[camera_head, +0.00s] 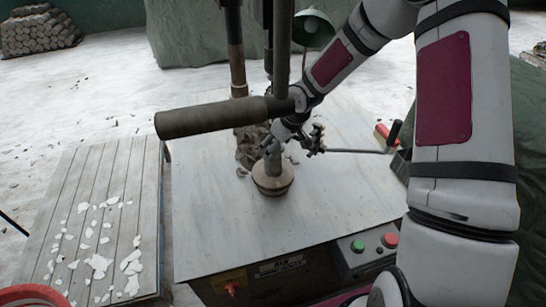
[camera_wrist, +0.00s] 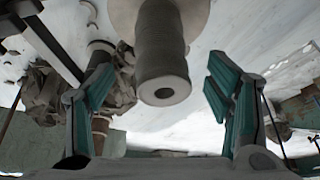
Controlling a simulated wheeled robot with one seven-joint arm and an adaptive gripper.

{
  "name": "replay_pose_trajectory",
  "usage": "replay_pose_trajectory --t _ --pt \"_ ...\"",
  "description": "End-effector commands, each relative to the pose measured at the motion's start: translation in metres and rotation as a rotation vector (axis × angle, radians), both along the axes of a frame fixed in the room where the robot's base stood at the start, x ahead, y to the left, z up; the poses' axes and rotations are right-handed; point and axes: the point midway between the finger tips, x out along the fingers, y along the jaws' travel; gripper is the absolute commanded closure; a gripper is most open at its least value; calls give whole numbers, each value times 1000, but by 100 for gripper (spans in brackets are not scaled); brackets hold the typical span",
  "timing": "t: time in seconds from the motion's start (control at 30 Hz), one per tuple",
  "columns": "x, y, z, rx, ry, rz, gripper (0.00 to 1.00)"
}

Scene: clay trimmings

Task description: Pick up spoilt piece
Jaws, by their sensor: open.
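A grey clay cylinder (camera_head: 273,160) stands upright on a round base (camera_head: 272,183) on the metal worktop; I take it as the spoilt piece. In the wrist view the cylinder (camera_wrist: 162,55) shows a ribbed side and a small hole in its end. It lies between my gripper's two green fingers (camera_wrist: 160,88), with a gap on each side. My gripper (camera_head: 290,143) is open, close behind the cylinder in the head view. Its far finger is partly hidden there.
A dark lever handle (camera_head: 210,118) and machine column cross above the worktop (camera_head: 215,220). Crumpled clay scraps (camera_head: 248,148) lie behind the cylinder. Green and red buttons (camera_head: 374,243) sit at the front right. A slatted table (camera_head: 65,195) with white shards stands left. The worktop's front is clear.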

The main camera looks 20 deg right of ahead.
Motion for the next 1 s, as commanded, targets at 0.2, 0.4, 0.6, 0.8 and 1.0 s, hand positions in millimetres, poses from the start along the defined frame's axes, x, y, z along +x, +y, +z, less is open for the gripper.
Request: replay_pose_trajectory --t 0.2,0.4,0.6,0.8,1.0 --pt "3 2 -18 0 4 1 27" --pt "12 5 -42 0 2 1 27" --pt "17 6 -51 -1 1 -1 27" --pt "17 6 -51 -1 1 -1 34" --pt "17 6 -50 -1 1 -1 79"
